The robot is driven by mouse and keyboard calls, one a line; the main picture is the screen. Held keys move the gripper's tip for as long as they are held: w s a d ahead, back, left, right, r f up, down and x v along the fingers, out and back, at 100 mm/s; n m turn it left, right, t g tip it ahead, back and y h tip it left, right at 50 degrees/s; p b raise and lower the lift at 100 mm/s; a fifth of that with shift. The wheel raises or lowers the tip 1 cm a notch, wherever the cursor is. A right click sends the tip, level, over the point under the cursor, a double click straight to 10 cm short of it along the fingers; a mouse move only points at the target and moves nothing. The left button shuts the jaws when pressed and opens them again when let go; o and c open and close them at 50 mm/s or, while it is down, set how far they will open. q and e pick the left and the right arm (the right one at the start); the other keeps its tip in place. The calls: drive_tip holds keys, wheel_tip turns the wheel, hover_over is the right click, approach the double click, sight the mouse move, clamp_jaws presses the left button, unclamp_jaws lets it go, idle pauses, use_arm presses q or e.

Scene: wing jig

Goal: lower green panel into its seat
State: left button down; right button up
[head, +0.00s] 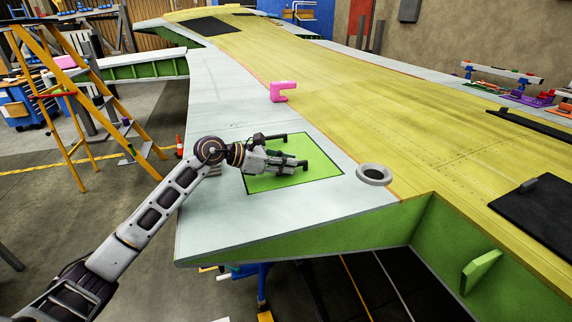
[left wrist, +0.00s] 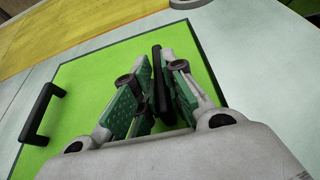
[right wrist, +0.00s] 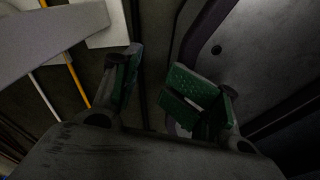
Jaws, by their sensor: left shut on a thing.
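The bright green panel (head: 320,163) lies at the pale wing skin near its front left corner, with a dark line along its edges. I cannot tell if it is flush or slightly raised. My left gripper (head: 303,164) is over the panel, shut on a black bar handle (left wrist: 158,70) that stands on it. A second black handle (left wrist: 42,113) is free at the panel's other side; the left wrist view also shows the green panel surface (left wrist: 90,75). My right gripper (right wrist: 165,80) is open and empty, away from the panel and outside the head view.
A grey ring (head: 373,175) lies on the wing right of the panel. A pink clamp-like block (head: 280,92) stands behind it. A dark mat (head: 540,210) lies at the right. An orange ladder (head: 65,100) stands at the left. The pale skin around the panel is mostly clear.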

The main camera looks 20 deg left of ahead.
drive_tip(key=shift+s+d, duration=0.1)
drive_tip(key=shift+d, duration=0.05)
use_arm(q)
drive_tip(key=c, duration=1.9)
unclamp_jaws()
drive_tip(key=o, duration=0.3)
drive_tip(key=shift+o, duration=0.9)
drive_tip(key=shift+d, duration=0.1)
drive_tip(key=shift+f, duration=0.15)
drive_tip(key=shift+s+a, duration=0.15)
drive_tip(key=shift+a, duration=0.1)
drive_tip(key=shift+v, duration=3.8)
use_arm(e)
drive_tip(key=shift+s+d, duration=0.1)
drive_tip(key=shift+d, duration=0.3)
